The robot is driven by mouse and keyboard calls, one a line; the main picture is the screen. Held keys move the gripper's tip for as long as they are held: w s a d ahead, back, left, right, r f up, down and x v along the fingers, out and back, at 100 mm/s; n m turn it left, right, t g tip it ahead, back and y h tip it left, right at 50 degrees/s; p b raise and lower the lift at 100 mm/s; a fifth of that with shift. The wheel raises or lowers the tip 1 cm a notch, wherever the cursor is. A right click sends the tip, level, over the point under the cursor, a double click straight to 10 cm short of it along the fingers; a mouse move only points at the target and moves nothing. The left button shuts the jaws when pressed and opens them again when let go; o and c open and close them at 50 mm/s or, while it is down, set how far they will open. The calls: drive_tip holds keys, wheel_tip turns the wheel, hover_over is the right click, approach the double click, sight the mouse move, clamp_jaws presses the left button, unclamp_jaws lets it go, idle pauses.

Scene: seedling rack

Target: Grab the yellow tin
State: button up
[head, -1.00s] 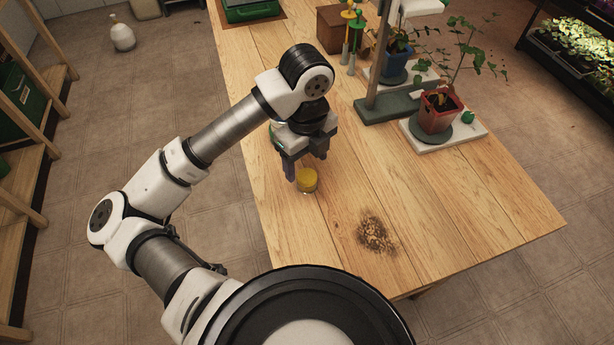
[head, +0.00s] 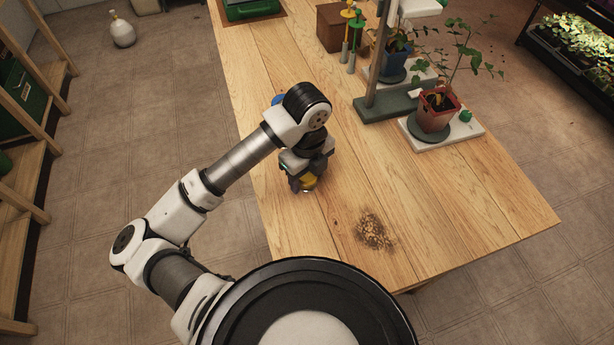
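The yellow tin (head: 309,182) stands on the wooden table, near its left edge. It is small and round, and my gripper hides part of it. My gripper (head: 303,187) points down at the tin, with its fingers low around or beside it. I cannot tell whether the fingers touch the tin or have closed on it.
A dark soil stain (head: 373,231) lies on the table in front of the tin. A red pot (head: 434,112) with a plant stands on a white base to the right, near a grey-green stand (head: 386,106). A blue thing (head: 277,100) shows behind my arm. The table's front right is clear.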

drive_tip(key=c, duration=0.8)
drive_tip(key=shift+o, duration=0.2)
drive_tip(key=shift+r, duration=0.15)
